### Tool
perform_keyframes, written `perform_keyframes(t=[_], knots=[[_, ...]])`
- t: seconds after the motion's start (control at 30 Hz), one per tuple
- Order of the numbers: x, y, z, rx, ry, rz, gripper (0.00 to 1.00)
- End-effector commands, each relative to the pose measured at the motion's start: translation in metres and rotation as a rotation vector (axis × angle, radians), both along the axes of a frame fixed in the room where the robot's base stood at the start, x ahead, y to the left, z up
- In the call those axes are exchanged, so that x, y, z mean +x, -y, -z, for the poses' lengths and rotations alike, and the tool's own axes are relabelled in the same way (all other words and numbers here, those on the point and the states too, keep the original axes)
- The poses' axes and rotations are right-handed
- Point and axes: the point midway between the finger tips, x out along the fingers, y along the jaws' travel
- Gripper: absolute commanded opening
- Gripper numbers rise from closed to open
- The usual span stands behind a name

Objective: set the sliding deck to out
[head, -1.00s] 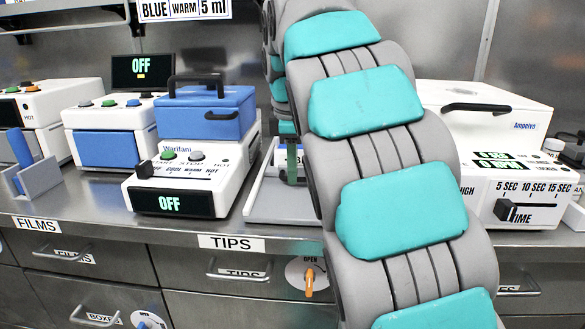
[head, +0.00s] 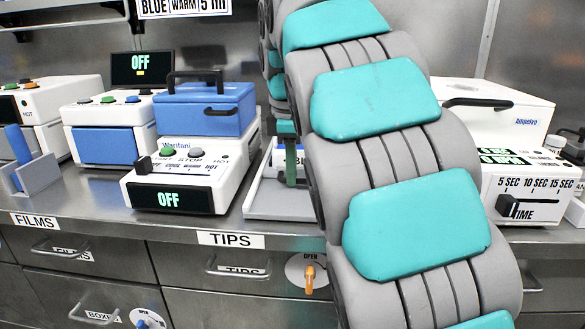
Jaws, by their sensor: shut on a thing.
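My own arm, with teal pads, crosses in front and covers the right side of this device. I cannot tell from this view how far the deck is in or out.
A white device with a blue lid (head: 205,107) and an OFF display stands just left of the tray. A white Ampelvo device (head: 497,105) with a time slider is on the right.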

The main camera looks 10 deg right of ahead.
Motion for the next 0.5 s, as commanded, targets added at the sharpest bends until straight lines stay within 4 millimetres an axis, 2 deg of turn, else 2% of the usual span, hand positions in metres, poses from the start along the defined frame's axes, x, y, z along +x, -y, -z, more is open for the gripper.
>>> perform_keyframes(t=[0.5], knots=[[-0.093, -0.032, 0.000, 0.000, 0.007, -0.005, 0.00]])
